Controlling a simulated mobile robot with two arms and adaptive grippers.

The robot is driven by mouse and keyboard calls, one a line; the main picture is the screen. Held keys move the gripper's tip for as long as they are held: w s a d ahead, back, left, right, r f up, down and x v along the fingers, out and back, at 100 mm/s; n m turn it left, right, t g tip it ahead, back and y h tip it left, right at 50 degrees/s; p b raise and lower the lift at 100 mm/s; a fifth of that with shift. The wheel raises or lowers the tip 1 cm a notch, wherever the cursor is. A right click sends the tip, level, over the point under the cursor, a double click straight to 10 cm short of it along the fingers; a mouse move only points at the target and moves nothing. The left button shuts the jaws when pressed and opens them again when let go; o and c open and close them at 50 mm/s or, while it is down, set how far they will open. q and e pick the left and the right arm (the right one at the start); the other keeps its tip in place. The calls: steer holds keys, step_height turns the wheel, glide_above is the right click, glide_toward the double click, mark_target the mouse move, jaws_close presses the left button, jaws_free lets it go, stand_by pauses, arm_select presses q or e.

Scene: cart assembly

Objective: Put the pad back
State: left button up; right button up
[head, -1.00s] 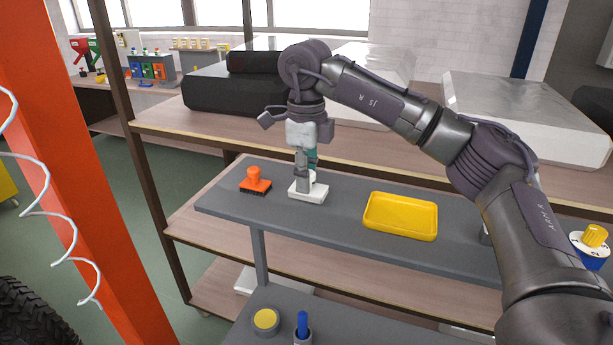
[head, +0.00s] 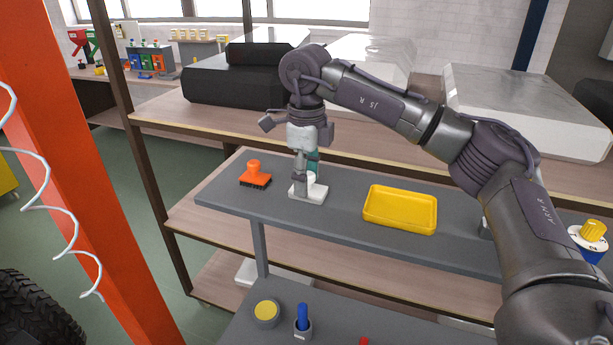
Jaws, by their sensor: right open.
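A white pad (head: 318,194) with a short upright white handle lies flat on the grey upper shelf of the cart. My right gripper (head: 306,180) points down over it from above. Its fingers are open, one on the left of the handle and one behind it to the right. Whether they still touch the handle is hard to tell. My left gripper is not in view.
An orange brush (head: 255,174) stands left of the pad on the grey shelf (head: 340,217). A yellow tray (head: 400,210) lies to the right. A yellow-topped round tin (head: 266,312) and a cup with a blue item (head: 302,321) stand on the lower level. An orange post (head: 75,200) rises at left.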

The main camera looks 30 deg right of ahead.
step_height(320, 180, up, 5)
steer(key=shift+w+r+b, duration=0.1)
steer(key=shift+r+b, duration=0.1)
steer(key=shift+b, duration=0.6)
step_height(320, 180, up, 7)
steer(key=shift+p, duration=0.45)
